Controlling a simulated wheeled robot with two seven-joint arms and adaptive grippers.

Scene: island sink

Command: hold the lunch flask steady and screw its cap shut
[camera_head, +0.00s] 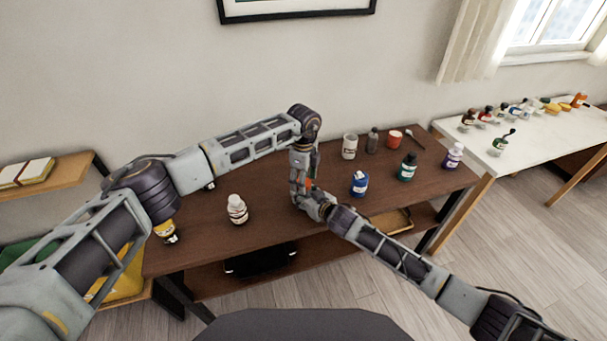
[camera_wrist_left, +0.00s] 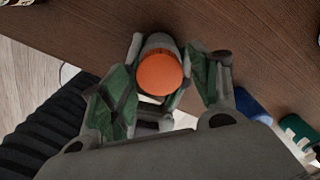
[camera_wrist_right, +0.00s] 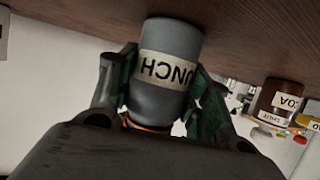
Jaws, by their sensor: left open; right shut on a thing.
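The lunch flask (camera_wrist_right: 172,52) is a grey cylinder with a pale label reading LUNCH, seen upside down in the right wrist view. My right gripper (camera_wrist_right: 165,80) is shut around its body. The round orange cap (camera_wrist_left: 160,74) shows from above in the left wrist view, over the flask's mouth; how tightly it sits cannot be told. My left gripper (camera_wrist_left: 178,60) is open, with one finger on each side of the cap. In the head view the flask is mostly hidden behind my left gripper (camera_head: 304,180) and right gripper (camera_head: 316,203); only a bit of orange shows.
On the brown table (camera_head: 275,238), a white bottle (camera_head: 237,210) stands left of the grippers. A blue bottle (camera_head: 359,184), green bottle (camera_head: 407,167), cream jar (camera_head: 349,147) and red cup (camera_head: 394,139) stand to the right. A white side table (camera_head: 533,133) holds several small items.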

